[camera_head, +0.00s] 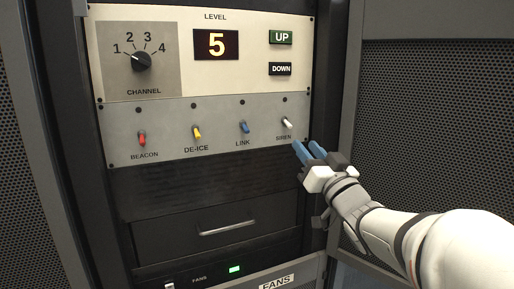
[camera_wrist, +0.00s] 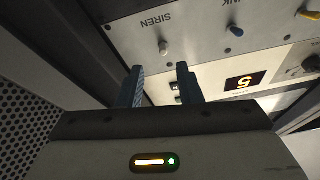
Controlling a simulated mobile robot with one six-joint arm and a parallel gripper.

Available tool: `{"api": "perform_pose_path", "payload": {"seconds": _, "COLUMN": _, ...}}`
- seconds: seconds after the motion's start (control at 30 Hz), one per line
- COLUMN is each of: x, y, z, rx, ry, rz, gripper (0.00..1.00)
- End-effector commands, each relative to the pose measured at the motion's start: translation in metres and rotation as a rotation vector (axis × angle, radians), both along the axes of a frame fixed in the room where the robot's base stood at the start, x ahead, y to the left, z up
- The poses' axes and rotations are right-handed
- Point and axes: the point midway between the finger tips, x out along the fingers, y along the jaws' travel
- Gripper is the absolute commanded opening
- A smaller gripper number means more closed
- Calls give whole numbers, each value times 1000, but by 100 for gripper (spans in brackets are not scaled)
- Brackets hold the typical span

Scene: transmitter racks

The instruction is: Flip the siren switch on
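The siren switch (camera_head: 288,124) is a small white lever at the right end of the grey switch panel (camera_head: 170,155), above its SIREN label. The dark dot (camera_head: 285,99) above it looks unlit. I cannot tell clearly which way the lever is set. My gripper (camera_head: 306,146) is just below and right of the switch, its two blue fingers apart and pointing toward the panel. In the wrist view the siren switch (camera_wrist: 164,47) shows upside down, a little beyond and between the fingertips of my open gripper (camera_wrist: 160,68). Nothing is between the fingers, and they appear apart from the lever.
The link (camera_head: 244,127), de-ice (camera_head: 197,132) and beacon (camera_head: 142,138) switches sit to the left. Above are the channel knob (camera_head: 141,62), level display (camera_head: 216,44) reading 5, and UP (camera_head: 281,37) and DOWN (camera_head: 280,69) buttons. A perforated door (camera_head: 430,120) stands at right.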

Motion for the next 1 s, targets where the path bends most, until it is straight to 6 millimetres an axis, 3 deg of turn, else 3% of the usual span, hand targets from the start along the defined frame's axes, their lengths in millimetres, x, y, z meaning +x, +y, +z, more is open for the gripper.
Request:
{"api": "perform_pose_path", "payload": {"seconds": 0.17, "x": 9, "y": 6, "z": 6, "rx": 6, "ry": -24, "rz": 26, "gripper": 32}}
{"api": "perform_pose_path", "payload": {"seconds": 0.6, "x": 63, "y": 23, "z": 29, "rx": 5, "ry": -22, "rz": 22, "gripper": 32}}
{"api": "perform_pose_path", "payload": {"seconds": 0.93, "x": 67, "y": 23, "z": 31, "rx": 6, "ry": -21, "rz": 19, "gripper": 32}}
{"api": "perform_pose_path", "payload": {"seconds": 1.0, "x": 67, "y": 23, "z": 31, "rx": 6, "ry": -21, "rz": 19, "gripper": 27}}
